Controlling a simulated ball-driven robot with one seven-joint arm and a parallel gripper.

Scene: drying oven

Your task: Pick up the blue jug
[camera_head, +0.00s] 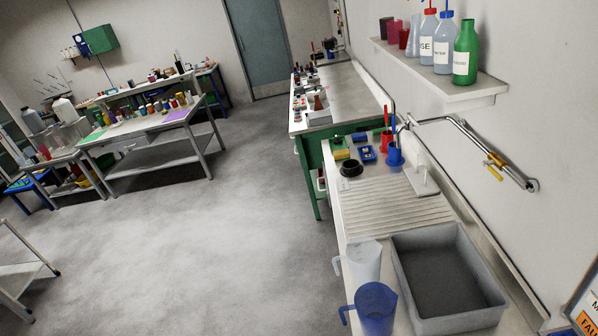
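The blue jug (375,308) stands at the bottom of the head camera view, on the near left edge of the sink counter (397,208). Its handle points left, and its lower part is cut off by the picture's edge. A clear, whitish jug (362,264) of similar shape stands just behind it, its handle also to the left. My gripper does not show in this view, so its state and its place relative to the jug cannot be seen.
A grey basin (446,282) sits close to the right of both jugs. A wall tap (478,143) reaches over the counter. A shelf (440,82) with bottles hangs on the right wall. The grey floor (220,225) to the left is open, with workbenches (150,125) farther back.

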